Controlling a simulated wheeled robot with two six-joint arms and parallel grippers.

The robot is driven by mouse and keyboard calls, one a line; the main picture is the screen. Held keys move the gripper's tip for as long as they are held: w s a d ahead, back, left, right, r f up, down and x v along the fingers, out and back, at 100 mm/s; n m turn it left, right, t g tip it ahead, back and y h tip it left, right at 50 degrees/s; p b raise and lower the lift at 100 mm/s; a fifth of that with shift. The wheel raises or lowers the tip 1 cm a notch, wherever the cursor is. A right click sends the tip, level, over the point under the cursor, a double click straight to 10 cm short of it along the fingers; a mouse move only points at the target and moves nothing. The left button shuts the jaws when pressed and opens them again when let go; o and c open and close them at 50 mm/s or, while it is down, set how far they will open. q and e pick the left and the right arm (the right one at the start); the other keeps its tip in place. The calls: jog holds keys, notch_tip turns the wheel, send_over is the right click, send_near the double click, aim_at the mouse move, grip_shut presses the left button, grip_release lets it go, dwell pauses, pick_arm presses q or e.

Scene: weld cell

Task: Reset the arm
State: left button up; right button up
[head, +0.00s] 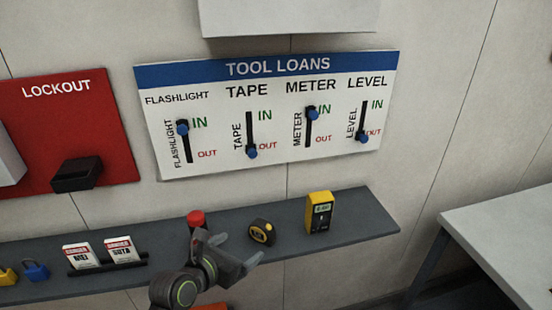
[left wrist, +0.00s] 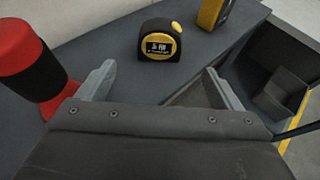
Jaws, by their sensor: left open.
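My left gripper (head: 240,249) is in front of the grey shelf (head: 365,222), open and empty. In the left wrist view its two fingers (left wrist: 160,72) stand wide apart, with the yellow and black tape measure (left wrist: 162,42) beyond them, not touched. The red and black flashlight (left wrist: 36,62) is just left of the left finger; its red top (head: 195,217) shows behind my arm in the head view. My right gripper is in neither view.
The yellow meter (head: 319,212) stands right of the tape measure (head: 262,231). On the TOOL LOANS board (head: 267,120), flashlight and meter sliders are at IN, tape and level at OUT. Danger tags (head: 100,254) and padlocks (head: 35,270) lie left. A pale table (head: 500,240) stands right.

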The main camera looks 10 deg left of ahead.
pick_arm(q)
jog(key=s+a+f+m+g+y, duration=0.25)
jog(key=s+a+f+m, duration=0.2)
jog(key=s+m, duration=0.5)
jog(key=s+a+f+m+g+y, duration=0.25)
jog(key=s+a+m, duration=0.25)
jog(key=s+m, duration=0.5)
jog(key=s+a+f+m+g+y, duration=0.2)
jog(key=s+a+f+m+g, duration=0.2)
jog(key=s+m, duration=0.6)
notch_tip(320, 180, down, 29)
jog(key=a+m+g+b, duration=0.1)
jog(key=a+m+b, duration=0.1)
jog(key=b, duration=0.1)
jog(key=s+d+f+g+h+b, duration=0.1)
jog(key=s+f, duration=1.3)
jog(key=f, duration=0.2)
jog(key=shift+s+d+b, duration=0.25)
jog(key=shift+b, duration=0.15)
